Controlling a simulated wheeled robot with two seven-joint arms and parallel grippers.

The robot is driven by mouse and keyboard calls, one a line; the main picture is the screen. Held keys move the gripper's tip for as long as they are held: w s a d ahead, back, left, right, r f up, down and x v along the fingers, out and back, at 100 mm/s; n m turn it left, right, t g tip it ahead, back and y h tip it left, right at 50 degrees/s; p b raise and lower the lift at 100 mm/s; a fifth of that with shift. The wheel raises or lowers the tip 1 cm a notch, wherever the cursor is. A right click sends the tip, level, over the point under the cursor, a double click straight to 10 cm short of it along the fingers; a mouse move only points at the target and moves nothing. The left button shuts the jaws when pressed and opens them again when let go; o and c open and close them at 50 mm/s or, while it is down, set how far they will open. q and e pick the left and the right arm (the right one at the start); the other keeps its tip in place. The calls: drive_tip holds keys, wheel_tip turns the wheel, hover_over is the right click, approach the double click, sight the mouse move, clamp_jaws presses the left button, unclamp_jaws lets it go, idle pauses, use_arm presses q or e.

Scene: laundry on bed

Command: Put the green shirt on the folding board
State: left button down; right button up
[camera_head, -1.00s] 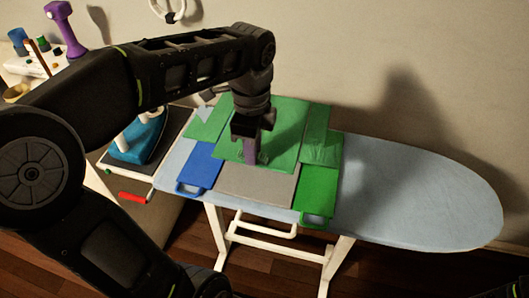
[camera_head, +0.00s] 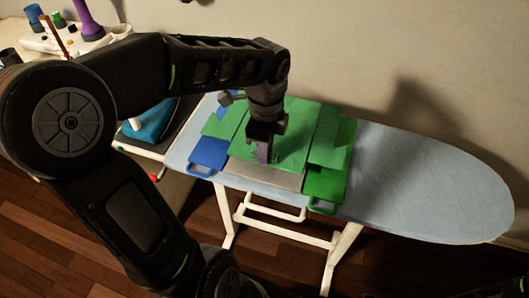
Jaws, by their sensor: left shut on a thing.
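The green shirt (camera_head: 285,124) lies spread over the folding board, with its sleeves out to both sides. The folding board rests on the ironing board; its grey middle panel (camera_head: 262,174) shows along the front, with a blue flap with a handle (camera_head: 209,154) at the left and a green flap (camera_head: 325,184) at the right. The shirt hides most of the board's back part. My left gripper (camera_head: 263,153) points down at the shirt's front edge and is shut on the green shirt. Its fingertips are partly hard to make out. My right gripper is out of view.
The light blue ironing board (camera_head: 430,185) is bare on the right. A blue iron (camera_head: 150,125) stands at its left end. A white holder (camera_head: 65,42) with bottles and a purple item (camera_head: 85,18) stand at the upper left. The wall is close behind.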

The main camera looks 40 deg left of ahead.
use_arm(q)
drive_tip(key=shift+f, duration=1.85)
drive_tip(key=c, duration=1.3)
unclamp_jaws()
drive_tip(key=shift+f, duration=0.1)
wheel_tip(320, 180, up, 12)
drive_tip(key=shift+r, duration=0.1)
